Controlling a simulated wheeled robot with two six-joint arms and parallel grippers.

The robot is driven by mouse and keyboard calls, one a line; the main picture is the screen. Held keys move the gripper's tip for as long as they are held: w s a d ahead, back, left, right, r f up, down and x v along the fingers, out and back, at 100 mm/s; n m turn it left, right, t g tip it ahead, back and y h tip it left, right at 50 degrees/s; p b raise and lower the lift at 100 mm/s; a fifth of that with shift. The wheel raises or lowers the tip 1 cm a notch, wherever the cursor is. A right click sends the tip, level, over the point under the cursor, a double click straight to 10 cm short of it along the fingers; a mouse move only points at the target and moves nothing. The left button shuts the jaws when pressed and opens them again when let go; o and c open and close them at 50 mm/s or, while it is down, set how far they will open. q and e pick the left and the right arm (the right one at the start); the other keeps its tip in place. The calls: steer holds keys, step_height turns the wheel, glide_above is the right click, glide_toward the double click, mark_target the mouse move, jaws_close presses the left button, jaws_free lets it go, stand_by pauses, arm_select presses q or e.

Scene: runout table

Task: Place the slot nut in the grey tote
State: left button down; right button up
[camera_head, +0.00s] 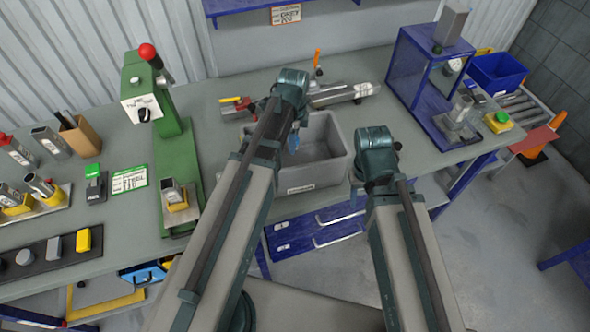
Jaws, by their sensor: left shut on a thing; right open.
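The grey tote (325,166) stands at the front edge of the bench in the middle of the head view, open at the top. My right gripper (372,184) is open, to the right of the tote by the bench edge. Its fingers are largely hidden by its own wrist.
A green press (175,150) with a red knob stands left of the tote. A blue-framed fixture (425,80) stands to the right, with a blue bin (496,73) beyond it. Metal parts and tools (340,93) lie behind the tote. Several small parts crowd the left bench.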

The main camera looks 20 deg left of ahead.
arm_select(q)
steer(key=shift+w+f, duration=0.1)
steer(key=shift+f, duration=0.45)
arm_select(e)
steer(key=shift+w+f, duration=0.15)
steer(key=shift+f, duration=0.35)
arm_select(q)
steer(key=b, duration=0.7)
glide_toward(294, 162)
steer(key=s+f, duration=0.2)
steer(key=shift+s+d+f, duration=0.35)
steer(key=shift+d, duration=0.05)
arm_select(e)
step_height(294, 162, down, 6)
steer(key=shift+f, duration=0.15)
arm_select(q)
step_height(294, 162, down, 4)
steer(key=b, duration=0.3)
steer(key=shift+r, duration=0.15)
arm_select(e)
step_height(294, 162, down, 4)
steer(key=shift+r, duration=0.15)
arm_select(q)
steer(key=shift+b, duration=0.3)
steer(key=shift+c, duration=2.4)
jaws_free()
